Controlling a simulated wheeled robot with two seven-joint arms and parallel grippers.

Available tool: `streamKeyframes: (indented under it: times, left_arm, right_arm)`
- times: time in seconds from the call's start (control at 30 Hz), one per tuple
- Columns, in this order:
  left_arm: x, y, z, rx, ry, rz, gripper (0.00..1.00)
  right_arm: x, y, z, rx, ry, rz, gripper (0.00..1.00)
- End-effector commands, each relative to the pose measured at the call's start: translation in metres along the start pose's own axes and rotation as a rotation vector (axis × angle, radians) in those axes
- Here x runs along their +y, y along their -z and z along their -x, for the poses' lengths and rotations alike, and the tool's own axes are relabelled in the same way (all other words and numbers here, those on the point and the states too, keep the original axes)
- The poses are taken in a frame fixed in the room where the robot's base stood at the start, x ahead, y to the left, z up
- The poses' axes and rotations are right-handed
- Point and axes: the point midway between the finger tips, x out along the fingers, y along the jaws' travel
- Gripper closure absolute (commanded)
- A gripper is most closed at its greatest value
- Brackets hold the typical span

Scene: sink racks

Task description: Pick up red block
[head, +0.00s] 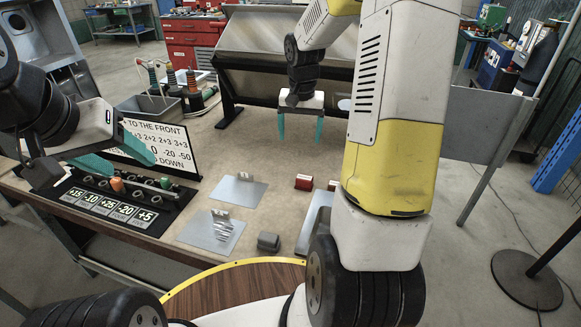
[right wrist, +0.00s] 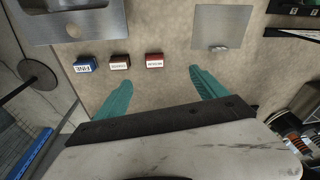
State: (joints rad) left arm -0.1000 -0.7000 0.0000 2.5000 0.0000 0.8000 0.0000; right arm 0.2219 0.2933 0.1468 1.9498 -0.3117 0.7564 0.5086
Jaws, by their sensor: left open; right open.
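The red block (head: 304,182) stands on the tan tabletop in the head view, just right of a flat grey plate. In the right wrist view the red block (right wrist: 154,60) is the rightmost of a short row of blocks. My right gripper (head: 300,143) is open and empty, pointing down above the table, behind the block in the head view. In the right wrist view the block lies beyond the right gripper (right wrist: 160,78) and sideways between its teal fingertips, apart from both. My left gripper (head: 134,168) is open and empty over the labelled rack at left.
A brown-topped block (right wrist: 119,62) and a blue block (right wrist: 85,65) stand beside the red one. A metal sink tray (right wrist: 72,38) lies past them. A grey plate (head: 235,190) lies nearby. A white text sign (head: 160,145) stands at left. Table behind the blocks is clear.

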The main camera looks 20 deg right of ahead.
Motion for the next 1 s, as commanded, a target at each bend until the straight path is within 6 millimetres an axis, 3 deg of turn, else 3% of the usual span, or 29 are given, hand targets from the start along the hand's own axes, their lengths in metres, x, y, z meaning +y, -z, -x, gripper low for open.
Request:
streamKeyframes:
  times: [0.03, 0.1, 0.3, 0.4, 0.77, 1.0]
  left_arm:
    - [0.0, 0.0, 0.0, 0.0, 0.0, 0.0, 0.43]
    - [0.0, 0.0, 0.0, 0.0, 0.0, 0.0, 0.43]
    - [0.0, 0.0, 0.0, 0.0, 0.0, 0.0, 0.43]
    - [0.0, 0.0, 0.0, 0.0, 0.0, 0.0, 0.43]
    - [0.0, 0.0, 0.0, 0.0, 0.0, 0.0, 0.43]
    - [0.0, 0.0, 0.0, 0.0, 0.0, 0.0, 0.43]
  right_arm:
    - [0.003, 0.009, -0.026, -0.03, -0.01, -0.027, 0.18]
    - [0.007, 0.019, -0.057, -0.059, -0.022, -0.068, 0.18]
    - [0.018, 0.034, -0.129, -0.122, -0.042, -0.158, 0.18]
    - [0.021, 0.036, -0.149, -0.138, -0.047, -0.184, 0.18]
    - [0.023, 0.032, -0.188, -0.149, -0.049, -0.196, 0.18]
    - [0.023, 0.03, -0.222, -0.148, -0.049, -0.197, 0.18]
